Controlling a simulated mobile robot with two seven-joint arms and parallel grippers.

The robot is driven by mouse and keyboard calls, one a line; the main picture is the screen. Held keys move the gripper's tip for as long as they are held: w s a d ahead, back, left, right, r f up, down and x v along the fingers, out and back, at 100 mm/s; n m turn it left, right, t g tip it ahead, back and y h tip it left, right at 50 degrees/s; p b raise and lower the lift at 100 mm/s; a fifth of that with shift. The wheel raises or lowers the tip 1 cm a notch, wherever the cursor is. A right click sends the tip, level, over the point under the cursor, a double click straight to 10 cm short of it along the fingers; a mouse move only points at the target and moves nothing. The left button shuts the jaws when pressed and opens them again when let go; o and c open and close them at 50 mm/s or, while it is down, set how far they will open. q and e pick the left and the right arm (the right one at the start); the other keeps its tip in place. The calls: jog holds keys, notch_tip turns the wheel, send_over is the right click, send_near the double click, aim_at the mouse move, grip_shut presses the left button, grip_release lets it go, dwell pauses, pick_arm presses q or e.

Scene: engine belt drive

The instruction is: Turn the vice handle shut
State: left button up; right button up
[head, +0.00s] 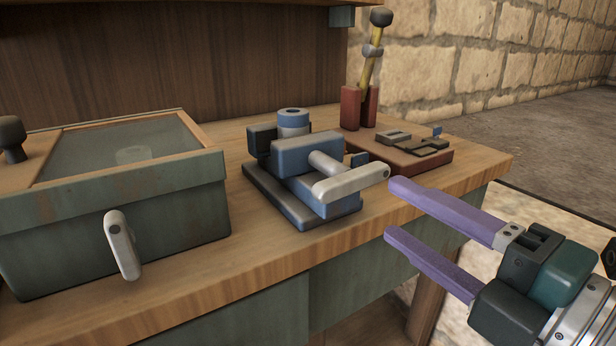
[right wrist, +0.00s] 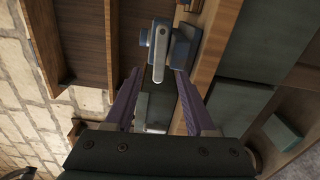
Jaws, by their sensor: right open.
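The blue vice (head: 303,157) stands on the wooden bench, right of its middle. Its pale grey handle (head: 350,185) is a flat bar on a round shaft at the vice's front, slanting slightly up to the right. My right gripper (head: 390,209) comes in from the right with its two purple fingers open and empty. Its tips are just right of the handle's free end, apart from it. In the right wrist view, the handle (right wrist: 159,52) lies ahead, between the lines of the open fingers (right wrist: 157,75), with the vice (right wrist: 182,52) behind it. My left gripper is not in view.
A green box (head: 120,220) with a glassy top and a grey front handle (head: 122,245) stands to the left. A red-brown fixture (head: 405,152) with a black-knobbed yellow lever (head: 371,60) stands behind the vice. The bench front edge (head: 250,283) is clear below the vice.

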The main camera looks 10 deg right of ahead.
aim_at(356, 186)
jog(key=x, duration=0.6)
jog(key=shift+w+a, duration=0.1)
jog(key=shift+w, duration=0.2)
grip_shut()
jog(key=shift+p, duration=0.3)
